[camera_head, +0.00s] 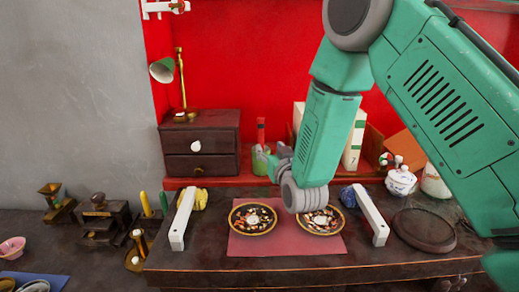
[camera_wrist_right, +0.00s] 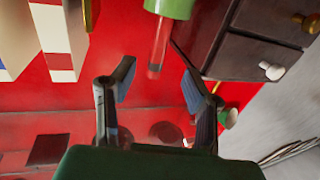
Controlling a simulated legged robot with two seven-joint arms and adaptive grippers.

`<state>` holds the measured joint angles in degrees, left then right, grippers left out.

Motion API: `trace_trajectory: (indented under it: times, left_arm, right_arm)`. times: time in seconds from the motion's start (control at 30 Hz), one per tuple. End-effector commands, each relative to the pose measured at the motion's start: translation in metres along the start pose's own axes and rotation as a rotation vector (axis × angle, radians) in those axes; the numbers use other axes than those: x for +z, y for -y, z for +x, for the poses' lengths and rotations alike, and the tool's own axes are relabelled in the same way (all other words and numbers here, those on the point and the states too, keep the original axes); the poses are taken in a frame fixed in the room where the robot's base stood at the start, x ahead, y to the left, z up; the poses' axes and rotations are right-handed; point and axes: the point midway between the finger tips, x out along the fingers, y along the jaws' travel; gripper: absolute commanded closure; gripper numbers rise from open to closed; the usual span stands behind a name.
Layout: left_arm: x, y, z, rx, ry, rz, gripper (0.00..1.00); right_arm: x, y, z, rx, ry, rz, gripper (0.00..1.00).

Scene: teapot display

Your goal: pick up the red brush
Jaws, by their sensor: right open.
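The red brush (camera_head: 261,131) stands upright in a green cup (camera_head: 260,166) on the red ledge at the back, right of the dark drawer box. In the right wrist view the brush (camera_wrist_right: 158,50) sticks out from the green cup (camera_wrist_right: 172,8), with the picture turned roughly upside down. My right gripper (camera_head: 268,158) is beside the cup in the head view and partly covers it. In the wrist view its fingers (camera_wrist_right: 153,55) are spread and empty, with the brush seen beyond and between their tips. Contact cannot be told. My left gripper is not in view.
The drawer box (camera_head: 201,146) stands close left of the cup, and white boxes (camera_head: 354,140) stand right of it. Two patterned plates (camera_head: 253,232) lie on a pink mat (camera_head: 285,247) below my arm. A lidded white pot (camera_head: 400,181) is at the right.

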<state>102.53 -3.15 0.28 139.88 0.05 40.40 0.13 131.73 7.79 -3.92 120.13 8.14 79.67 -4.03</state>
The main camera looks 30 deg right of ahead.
Motion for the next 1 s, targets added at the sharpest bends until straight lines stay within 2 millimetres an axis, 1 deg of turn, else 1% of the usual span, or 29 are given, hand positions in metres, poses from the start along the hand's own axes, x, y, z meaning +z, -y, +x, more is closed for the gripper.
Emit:
trace_trajectory:
  times: [0.03, 0.13, 0.2, 0.33, 0.43, 0.6, 0.7, 0.8, 1.0]
  left_arm:
    - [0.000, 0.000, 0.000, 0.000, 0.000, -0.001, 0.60]
    - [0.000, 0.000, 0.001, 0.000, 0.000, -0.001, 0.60]
    - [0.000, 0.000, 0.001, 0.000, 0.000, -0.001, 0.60]
    - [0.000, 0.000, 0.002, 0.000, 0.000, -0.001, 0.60]
    - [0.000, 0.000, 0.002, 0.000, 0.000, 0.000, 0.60]
    - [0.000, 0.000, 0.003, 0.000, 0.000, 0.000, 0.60]
    - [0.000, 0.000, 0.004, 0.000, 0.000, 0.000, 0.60]
    - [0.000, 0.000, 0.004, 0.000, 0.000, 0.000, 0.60]
    - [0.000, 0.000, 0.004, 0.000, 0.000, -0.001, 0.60]
  right_arm:
    - [0.001, -0.001, 0.011, 0.001, -0.002, 0.001, 0.58]
    - [0.003, -0.005, 0.029, 0.001, 0.001, 0.004, 0.58]
    - [0.004, -0.007, 0.038, 0.002, 0.002, 0.005, 0.58]
    - [0.005, -0.009, 0.046, 0.002, 0.005, 0.008, 0.58]
    - [0.004, -0.008, 0.055, 0.002, 0.003, 0.007, 0.58]
    - [0.002, -0.001, 0.081, 0.000, 0.002, 0.006, 0.58]
    - [0.001, 0.001, 0.091, 0.000, 0.003, 0.003, 0.58]
    - [0.000, 0.002, 0.096, 0.000, 0.002, 0.002, 0.58]
    - [0.002, -0.002, 0.097, 0.001, 0.004, 0.006, 0.58]
